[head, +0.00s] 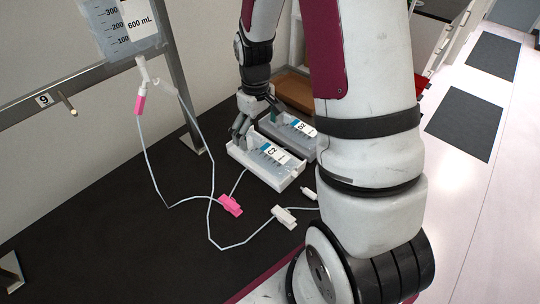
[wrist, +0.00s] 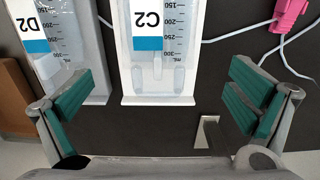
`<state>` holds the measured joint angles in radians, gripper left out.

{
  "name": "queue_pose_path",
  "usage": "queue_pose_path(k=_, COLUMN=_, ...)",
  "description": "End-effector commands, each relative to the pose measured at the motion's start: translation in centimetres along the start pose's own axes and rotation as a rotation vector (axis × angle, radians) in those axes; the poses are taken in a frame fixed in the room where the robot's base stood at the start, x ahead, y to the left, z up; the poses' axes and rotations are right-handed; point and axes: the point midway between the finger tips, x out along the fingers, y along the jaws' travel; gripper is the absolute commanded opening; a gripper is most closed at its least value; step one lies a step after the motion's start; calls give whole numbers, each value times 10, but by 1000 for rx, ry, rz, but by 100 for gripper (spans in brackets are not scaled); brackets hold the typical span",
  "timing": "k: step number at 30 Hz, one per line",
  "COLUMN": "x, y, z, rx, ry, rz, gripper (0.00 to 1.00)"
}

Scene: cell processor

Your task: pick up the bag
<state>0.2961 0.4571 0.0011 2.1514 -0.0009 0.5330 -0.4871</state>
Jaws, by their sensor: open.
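A clear bag labelled C2 (head: 270,157) lies in a white tray (head: 279,186) on the dark table. In the wrist view the C2 bag (wrist: 157,55) is upside down at the top middle. A second bag labelled D2 (head: 302,127) lies beside it in its own tray, and it shows at the upper left of the wrist view (wrist: 62,50). My gripper (head: 256,130) is over the far end of the C2 tray. In the wrist view my gripper (wrist: 163,100) is open, with green pads wide apart and nothing between them. Its contact with the tray cannot be told.
A 600 mL bag (head: 118,22) hangs from a metal stand at the upper left. Its thin tubing runs over the table with a pink clamp (head: 230,205) and a white clamp (head: 284,217). A brown tray (head: 294,88) stands behind. The table's front left is clear.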

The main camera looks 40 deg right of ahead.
Motion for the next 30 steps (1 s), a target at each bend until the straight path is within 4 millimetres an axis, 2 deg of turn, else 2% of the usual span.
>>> queue_pose_path(k=5, x=13, y=1, z=2, rx=0, ry=-3, rz=-2, gripper=100)
queue_pose_path(k=13, x=46, y=2, z=2, rx=1, ry=-3, rz=-1, gripper=100)
queue_pose_path(k=23, x=53, y=3, z=0, rx=0, ry=0, rz=1, gripper=100)
queue_pose_path(k=26, x=53, y=3, z=0, rx=0, ry=0, rz=1, gripper=82)
queue_pose_path(k=30, x=53, y=3, z=0, rx=0, ry=0, rz=1, gripper=50)
